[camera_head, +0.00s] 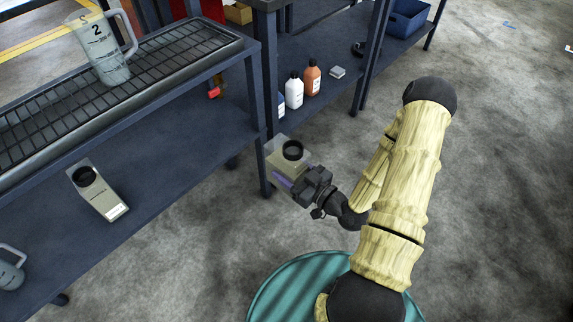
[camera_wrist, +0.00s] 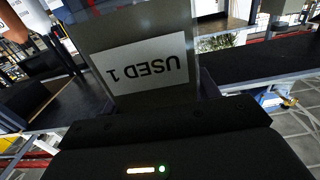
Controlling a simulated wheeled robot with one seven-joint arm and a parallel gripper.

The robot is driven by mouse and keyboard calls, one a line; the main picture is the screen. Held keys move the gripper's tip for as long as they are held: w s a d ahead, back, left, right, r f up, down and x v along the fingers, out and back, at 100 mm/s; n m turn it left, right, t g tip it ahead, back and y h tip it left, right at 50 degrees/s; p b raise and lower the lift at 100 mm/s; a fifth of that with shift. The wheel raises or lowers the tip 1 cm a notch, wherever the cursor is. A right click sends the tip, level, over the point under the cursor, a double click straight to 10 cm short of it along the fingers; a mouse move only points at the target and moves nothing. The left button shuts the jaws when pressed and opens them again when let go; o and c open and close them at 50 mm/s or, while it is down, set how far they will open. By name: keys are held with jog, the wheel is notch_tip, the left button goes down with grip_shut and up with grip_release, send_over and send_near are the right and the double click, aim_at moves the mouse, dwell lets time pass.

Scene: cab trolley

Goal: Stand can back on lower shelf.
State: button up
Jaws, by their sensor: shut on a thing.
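My gripper (camera_head: 296,183) is shut on a grey-beige rectangular can (camera_head: 284,166) with a black cap. It holds the can in the air beside the trolley's corner post, right of the lower shelf (camera_head: 165,155). The can's cap faces up in the head view; its exact tilt is hard to tell. In the wrist view the can (camera_wrist: 112,30) fills the upper middle, and its white label reads "USED 1" upside down. A similar can (camera_head: 98,194) with a black cap stands on the lower shelf at left. My gripper's fingers are mostly hidden by the held can.
A jug (camera_head: 103,55) marked 2 stands on the trolley's upper grating (camera_head: 165,70). Another jug (camera_head: 10,270) is at the lower left. White (camera_head: 293,92) and orange (camera_head: 312,79) bottles stand on a bench shelf behind. The lower shelf is bare right of the standing can.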

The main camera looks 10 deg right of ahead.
aim_at(302, 179)
jog(key=shift+p+v, duration=1.5)
jog(key=shift+v, duration=1.25)
jog(key=shift+r, duration=0.1)
jog(key=w+f+m+t+h, duration=0.1)
jog(key=w+f+m+h, duration=0.15)
jog(key=w, duration=0.35)
jog(key=w+a+f+m+t+h, duration=0.1)
jog(key=w+f+m+h, duration=0.1)
jog(key=w+f+h, duration=0.3)
jog(key=w+f+m+t+h, duration=0.1)
jog(key=w+m+h, duration=0.15)
jog(key=w, duration=0.45)
jog(key=s+r+p, duration=0.3)
jog(key=r+p, duration=0.8)
jog(key=p, duration=0.1)
jog(key=s+r+p, duration=0.3)
jog(key=r+p, duration=0.8)
jog(key=p, duration=0.2)
jog(key=s+r+p, duration=0.3)
jog(key=r+p, duration=0.8)
jog(key=p, duration=0.1)
jog(key=shift+r, duration=0.35)
jog(key=shift+a, duration=0.15)
